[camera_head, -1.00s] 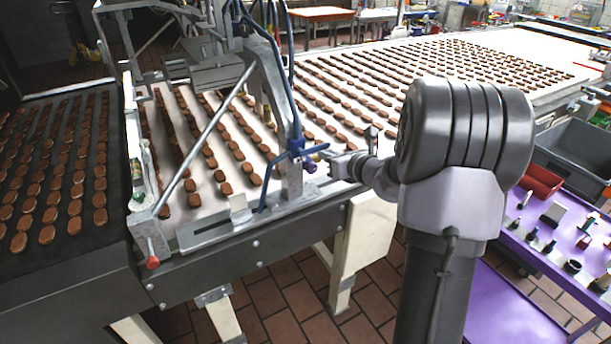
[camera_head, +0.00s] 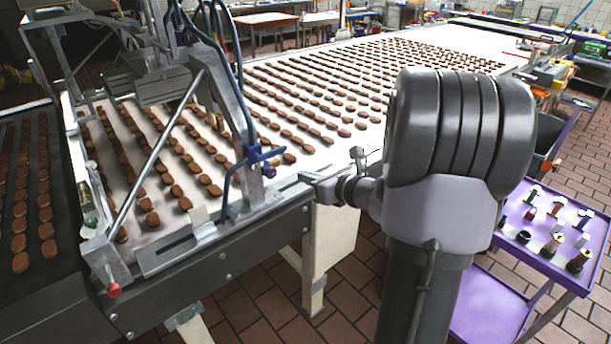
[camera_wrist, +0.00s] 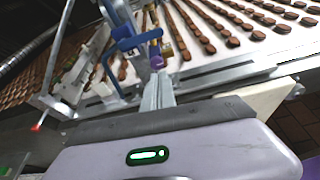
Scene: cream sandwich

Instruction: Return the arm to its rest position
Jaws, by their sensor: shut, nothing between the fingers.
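My arm stands upright in the right middle of the head view. My gripper (camera_head: 312,179) points left from it, over the near edge of the conveyor frame (camera_head: 262,222). In the wrist view my gripper (camera_wrist: 158,92) shows as narrow grey fingers, closed together and empty. Behind the fingertips is the conveyor with a blue lever clamp (camera_wrist: 130,46). The blue clamp (camera_head: 256,156) also shows in the head view, left of my gripper. I cannot tell the exact gap between my fingers and the frame.
Rows of brown biscuits (camera_head: 300,118) lie on the pale belt, and more lie on a dark belt (camera_head: 62,262) at left. A purple cart (camera_head: 522,222) with small tools stands at right. Open tiled floor (camera_head: 345,285) lies between conveyor and cart.

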